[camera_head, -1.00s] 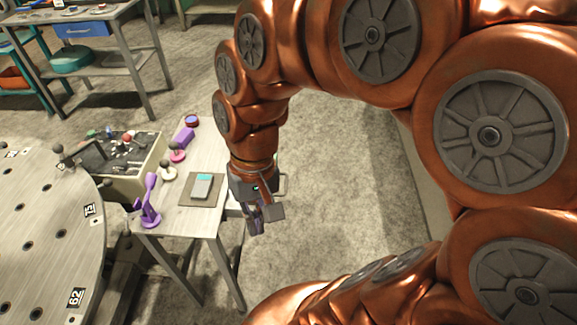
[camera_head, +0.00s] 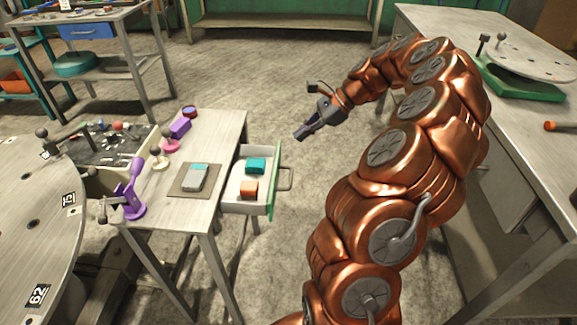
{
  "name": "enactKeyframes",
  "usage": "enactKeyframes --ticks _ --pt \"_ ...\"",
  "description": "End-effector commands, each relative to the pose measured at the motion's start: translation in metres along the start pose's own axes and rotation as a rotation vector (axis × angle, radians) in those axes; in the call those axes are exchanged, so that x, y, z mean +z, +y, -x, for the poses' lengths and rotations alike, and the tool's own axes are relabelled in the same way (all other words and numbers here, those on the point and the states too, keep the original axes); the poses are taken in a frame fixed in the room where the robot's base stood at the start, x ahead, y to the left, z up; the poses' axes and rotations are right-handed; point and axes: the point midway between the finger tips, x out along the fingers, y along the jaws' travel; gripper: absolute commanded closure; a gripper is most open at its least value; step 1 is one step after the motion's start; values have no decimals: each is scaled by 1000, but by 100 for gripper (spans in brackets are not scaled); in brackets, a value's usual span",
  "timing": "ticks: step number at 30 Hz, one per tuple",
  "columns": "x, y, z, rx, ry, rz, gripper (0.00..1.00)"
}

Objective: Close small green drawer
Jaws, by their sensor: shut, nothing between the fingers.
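The small drawer with a green front (camera_head: 274,181) stands open, pulled out to the right from under the small grey table (camera_head: 222,139). A grey handle (camera_head: 285,179) is on its front. Inside lie a teal block (camera_head: 256,166) and an orange block (camera_head: 249,188). My gripper (camera_head: 301,134) is shut and empty. It hangs in the air up and to the right of the drawer in the picture, apart from the handle, with its fingers pointing left and down.
On the small table are a grey device on a mat (camera_head: 193,179), a purple stand (camera_head: 131,196) and several small items. A round metal table (camera_head: 30,215) is at left. A long workbench (camera_head: 525,130) is at right. The floor beyond the drawer is clear.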

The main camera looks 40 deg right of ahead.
Motion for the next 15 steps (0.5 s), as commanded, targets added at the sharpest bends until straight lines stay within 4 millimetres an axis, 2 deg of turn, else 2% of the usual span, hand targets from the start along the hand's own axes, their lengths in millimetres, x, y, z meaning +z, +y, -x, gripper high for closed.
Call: enactKeyframes --ticks 1,3,6,11,15 --pt "-30 -3 0 -29 -7 -76 100" --pt "-56 -7 7 -65 -15 -158 100" --pt "-83 -9 12 -95 -22 -242 100" --pt "-98 -9 15 -115 -29 -294 100" --pt "-97 -11 3 -116 -29 -295 100"
